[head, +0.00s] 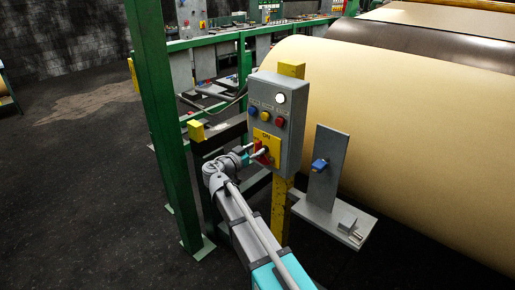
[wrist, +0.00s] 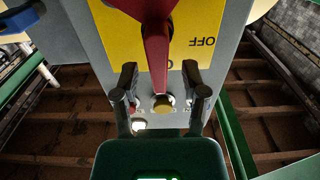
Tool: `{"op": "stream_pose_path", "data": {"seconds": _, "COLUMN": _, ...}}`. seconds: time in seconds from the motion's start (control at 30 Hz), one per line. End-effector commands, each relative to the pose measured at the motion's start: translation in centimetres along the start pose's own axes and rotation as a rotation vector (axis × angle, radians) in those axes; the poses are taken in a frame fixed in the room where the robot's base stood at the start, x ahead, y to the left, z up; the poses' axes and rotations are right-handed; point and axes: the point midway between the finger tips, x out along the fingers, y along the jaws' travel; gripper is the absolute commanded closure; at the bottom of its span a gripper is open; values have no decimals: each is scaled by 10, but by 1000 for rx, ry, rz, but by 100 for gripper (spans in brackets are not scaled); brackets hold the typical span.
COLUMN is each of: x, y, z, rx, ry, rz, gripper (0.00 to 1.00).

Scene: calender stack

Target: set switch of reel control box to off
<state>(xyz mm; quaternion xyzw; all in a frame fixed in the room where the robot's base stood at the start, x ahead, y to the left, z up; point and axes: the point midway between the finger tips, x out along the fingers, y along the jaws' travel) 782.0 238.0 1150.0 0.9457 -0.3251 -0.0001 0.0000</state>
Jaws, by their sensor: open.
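The reel control box (head: 292,100) is a grey panel on a yellow post. Its red switch handle (head: 262,157) sits on a yellow plate low on its face, with ON at the plate's top. OFF stands to the handle's right there, upside down. My gripper (head: 254,154) is at the box's lower front. Its open fingers (wrist: 163,92) are on either side of the handle's end, with a gap visible on both sides.
White, blue, yellow and red buttons or lamps sit above the switch. A green post (head: 160,120) stands left of my arm. A grey bracket with a blue knob (head: 319,164) is to the right. A large paper roll (head: 400,130) fills the right behind the box.

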Motion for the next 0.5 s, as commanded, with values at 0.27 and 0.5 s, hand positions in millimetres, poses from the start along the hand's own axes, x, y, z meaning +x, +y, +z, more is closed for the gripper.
{"op": "stream_pose_path", "data": {"seconds": 0.27, "x": 18, "y": 0, "z": 0, "rx": 0, "ry": 0, "rz": 0, "gripper": 43}}
{"op": "stream_pose_path", "data": {"seconds": 0.5, "x": 18, "y": 0, "z": 0, "rx": 0, "ry": 0, "rz": 0, "gripper": 43}}
